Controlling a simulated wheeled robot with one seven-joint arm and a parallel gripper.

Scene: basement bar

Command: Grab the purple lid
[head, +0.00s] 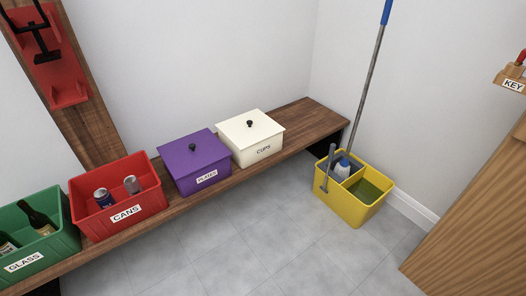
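The purple lid (187,147) lies flat on a purple box (200,184) on the wooden bench in the head view. The box's front carries a white label, too small to read surely. The lid appears closed on the box, and nothing lies on top of it. My gripper is not in view.
A red CANS crate (115,205) and a green GLASS crate (38,238) are left on the bench (310,118). A yellow mop bucket (354,206) stands on open grey floor (245,262).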

